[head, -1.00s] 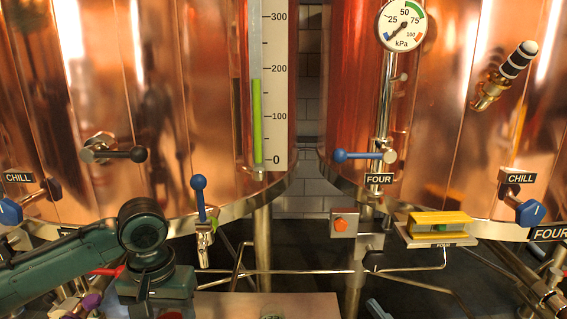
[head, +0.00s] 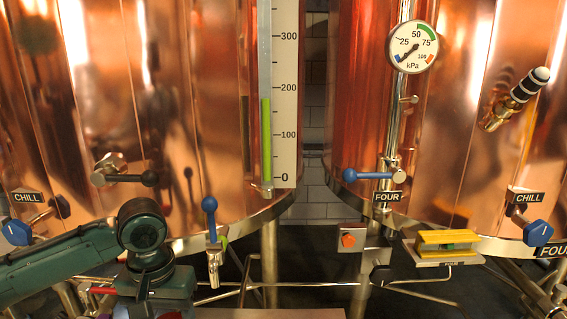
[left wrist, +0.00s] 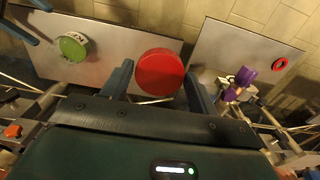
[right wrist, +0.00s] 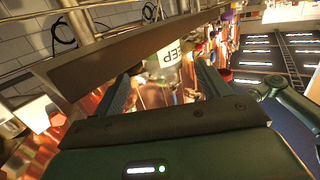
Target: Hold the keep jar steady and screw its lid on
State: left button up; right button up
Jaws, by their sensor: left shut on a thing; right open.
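The keep jar (left wrist: 72,48) stands on a grey worktop (left wrist: 110,66) in the left wrist view, its round top green. Its white label (right wrist: 171,54) shows part of the word KEEP in the right wrist view. My left gripper (left wrist: 160,70) is shut on a red round lid (left wrist: 158,76), apart from the jar and to its right in that view. My right gripper (right wrist: 163,74) is open, with the jar showing between and beyond its fingertips; I cannot tell whether they touch it. In the head view the jar and lid are out of frame.
A second grey plate (left wrist: 230,45) carries a red ring (left wrist: 280,64); a purple item (left wrist: 246,76) is near its edge. Copper tanks (head: 180,100) fill the back, with a blue-handled tap (head: 210,210) and a yellow block (head: 447,237) low in front. Pipes run below them.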

pick_arm(q)
notch_tip(320, 180, down, 2)
jog(key=shift+f+b, duration=0.1)
jog(key=shift+b, duration=0.75)
pick_arm(e)
jog(key=x, duration=0.8)
jog(key=shift+w+a, duration=0.1)
jog(key=c, duration=0.9)
pick_arm(q)
jog(key=w+d+n, duration=0.2)
jog(key=d+n, duration=0.1)
jog(key=d, duration=0.3)
jog(key=w+d+n, duration=0.2)
jog(key=d+n, duration=0.1)
jog(key=d, duration=0.3)
jog(key=w+d+n, duration=0.2)
jog(key=d, duration=0.4)
jog(key=shift+d+r+n, duration=0.25)
jog(key=shift+r+n, duration=0.05)
jog(key=shift+n, duration=0.1)
jog(key=shift+d+n, duration=0.4)
jog(key=shift+d, duration=0.2)
